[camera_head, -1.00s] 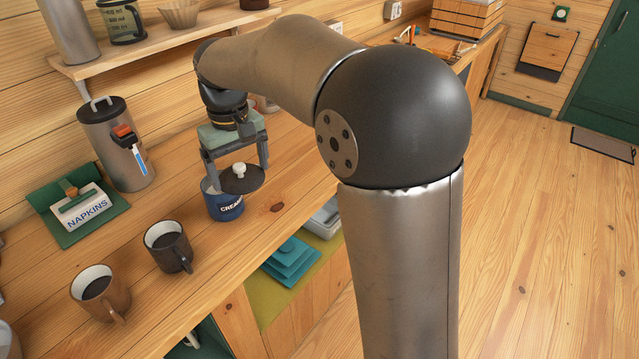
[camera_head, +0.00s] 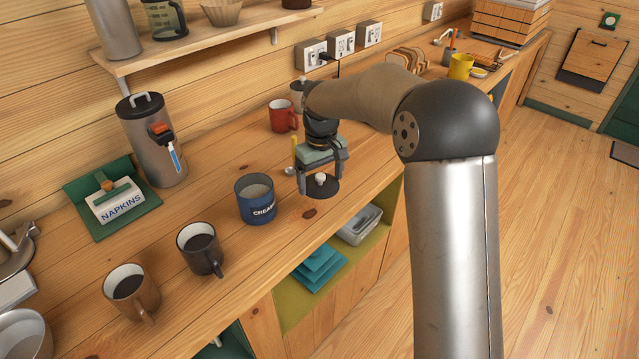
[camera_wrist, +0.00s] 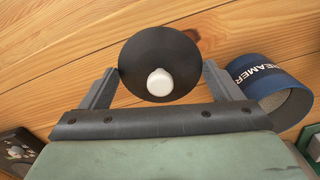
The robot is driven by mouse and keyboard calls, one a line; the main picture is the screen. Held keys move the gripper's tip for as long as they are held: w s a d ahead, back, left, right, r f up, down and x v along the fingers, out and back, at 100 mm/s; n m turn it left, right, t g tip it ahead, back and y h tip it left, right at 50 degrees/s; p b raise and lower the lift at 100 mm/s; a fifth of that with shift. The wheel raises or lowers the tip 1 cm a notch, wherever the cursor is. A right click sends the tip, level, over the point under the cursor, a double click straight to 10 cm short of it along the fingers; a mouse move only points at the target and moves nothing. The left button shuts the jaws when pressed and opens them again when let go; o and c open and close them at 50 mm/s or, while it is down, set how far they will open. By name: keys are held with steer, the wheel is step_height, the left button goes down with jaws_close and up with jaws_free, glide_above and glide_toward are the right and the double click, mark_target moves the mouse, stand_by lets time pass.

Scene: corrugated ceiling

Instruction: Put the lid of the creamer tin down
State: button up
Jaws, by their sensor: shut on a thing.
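The dark round lid (camera_head: 322,191) with a white knob is between the fingers of my gripper (camera_head: 320,180), right of the creamer tin. The wrist view shows the lid (camera_wrist: 150,48) flat-on, with a finger of my gripper (camera_wrist: 159,67) at each side of its rim. My gripper is shut on the lid. The lid is over bare counter; whether it touches the wood I cannot tell. The blue creamer tin (camera_head: 257,207) stands upright and uncovered, with pale contents showing. Part of the tin (camera_wrist: 262,78) is at the right in the wrist view.
The wooden counter (camera_head: 225,272) has free room around the lid. A red mug (camera_head: 282,116) stands behind my gripper. The counter's front edge is close, above an open shelf with teal napkins (camera_head: 320,265).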

mark_target(319, 188)
steer(key=w+f, duration=0.2)
steer(key=shift+a+f, duration=0.35)
steer(key=shift+w+f+p, duration=0.15)
steer(key=shift+f+p, duration=0.3)
steer(key=shift+f, duration=1.15)
steer(key=shift+f, duration=0.2)
steer(key=o, duration=0.8)
steer(key=shift+r, duration=0.15)
